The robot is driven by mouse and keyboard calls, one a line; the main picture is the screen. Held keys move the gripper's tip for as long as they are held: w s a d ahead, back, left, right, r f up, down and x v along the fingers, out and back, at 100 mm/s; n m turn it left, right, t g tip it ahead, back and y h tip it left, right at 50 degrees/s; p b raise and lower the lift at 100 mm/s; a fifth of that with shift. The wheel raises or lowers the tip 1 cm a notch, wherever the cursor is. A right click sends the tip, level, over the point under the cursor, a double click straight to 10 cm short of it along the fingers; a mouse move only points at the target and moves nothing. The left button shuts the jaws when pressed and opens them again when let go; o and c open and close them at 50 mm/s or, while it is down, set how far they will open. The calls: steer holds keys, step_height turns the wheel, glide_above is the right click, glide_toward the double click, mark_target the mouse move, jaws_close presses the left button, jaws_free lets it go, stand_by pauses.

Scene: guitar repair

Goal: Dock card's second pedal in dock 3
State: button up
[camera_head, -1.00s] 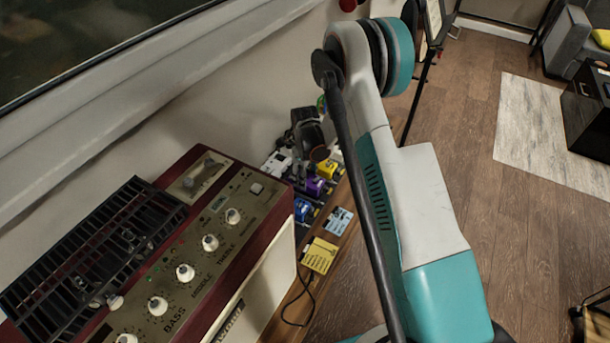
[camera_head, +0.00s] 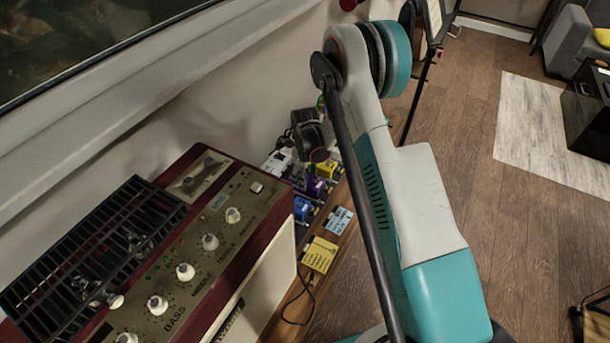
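A row of small pedals stands on the board past the red amplifier: a blue pedal (camera_head: 303,208), a purple pedal (camera_head: 315,187), a partly covered yellow pedal (camera_head: 326,169) and a white pedal (camera_head: 276,163). A yellow card (camera_head: 320,254) and a light-blue card (camera_head: 339,220) lie at the near side; their writing is too small to read. The dark end of my arm, with my gripper (camera_head: 319,154), is over the far pedals, close to the yellow one. Its fingers cannot be made out, nor whether it holds anything. Dock numbers are not legible.
The red amplifier (camera_head: 215,240) with white knobs and a black grille (camera_head: 95,245) fills the lower left. A wall and window ledge run behind the pedals. A black cable (camera_head: 299,312) hangs by the yellow card. Open wooden floor (camera_head: 480,215) is to the right.

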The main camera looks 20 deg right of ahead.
steer(key=shift+f, duration=0.15)
steer(key=o, duration=1.4)
steer(key=shift+o, duration=0.2)
steer(key=o, duration=0.3)
steer(key=shift+o, duration=0.2)
steer(key=shift+r, duration=0.2)
steer(key=shift+r+p, duration=1.8)
steer(key=shift+r, duration=2.05)
